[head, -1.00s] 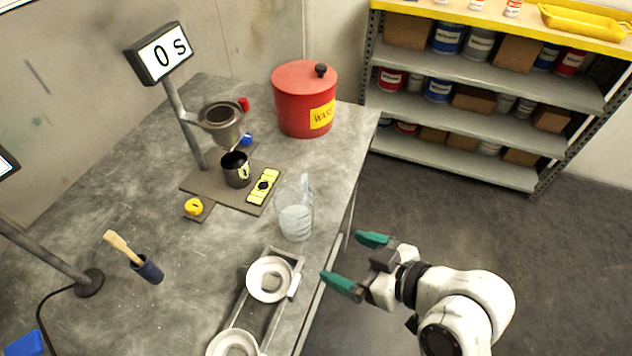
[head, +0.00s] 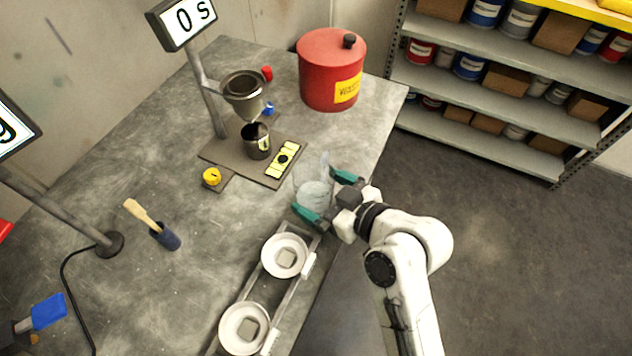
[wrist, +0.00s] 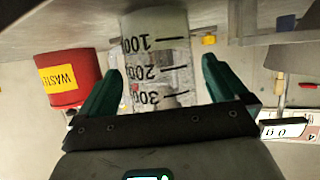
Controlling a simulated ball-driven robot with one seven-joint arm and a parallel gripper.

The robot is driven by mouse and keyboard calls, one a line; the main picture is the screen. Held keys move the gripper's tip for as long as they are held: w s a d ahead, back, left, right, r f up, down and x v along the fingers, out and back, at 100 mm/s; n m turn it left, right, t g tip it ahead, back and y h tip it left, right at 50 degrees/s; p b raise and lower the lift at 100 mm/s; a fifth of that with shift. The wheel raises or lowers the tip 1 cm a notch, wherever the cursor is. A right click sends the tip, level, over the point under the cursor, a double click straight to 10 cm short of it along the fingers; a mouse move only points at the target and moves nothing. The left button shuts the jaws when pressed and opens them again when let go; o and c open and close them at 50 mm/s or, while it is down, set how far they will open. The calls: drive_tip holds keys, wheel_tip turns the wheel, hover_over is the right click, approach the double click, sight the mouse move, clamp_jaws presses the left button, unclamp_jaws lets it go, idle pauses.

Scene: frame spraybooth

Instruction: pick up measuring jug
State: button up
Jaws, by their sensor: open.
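The clear measuring jug (head: 313,192) stands on the grey workbench near its right edge. In the wrist view the jug (wrist: 157,58) shows black graduation marks and sits between the two green fingers, appearing upside down. My gripper (head: 326,196) is open, with one finger on the near side of the jug and one on the far side. In the wrist view my gripper (wrist: 160,85) has a visible gap between each finger and the jug. Part of the jug is hidden behind the far finger in the head view.
A balance frame with two white pans (head: 285,256) lies just in front of the jug. A stand base (head: 240,160) with a dark cup (head: 256,141) and funnel is behind left. A red waste bin (head: 331,72) stands at the back. Open floor (head: 500,250) lies right.

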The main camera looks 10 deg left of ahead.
drive_tip(key=shift+x, duration=1)
drive_tip(key=c, duration=1.1)
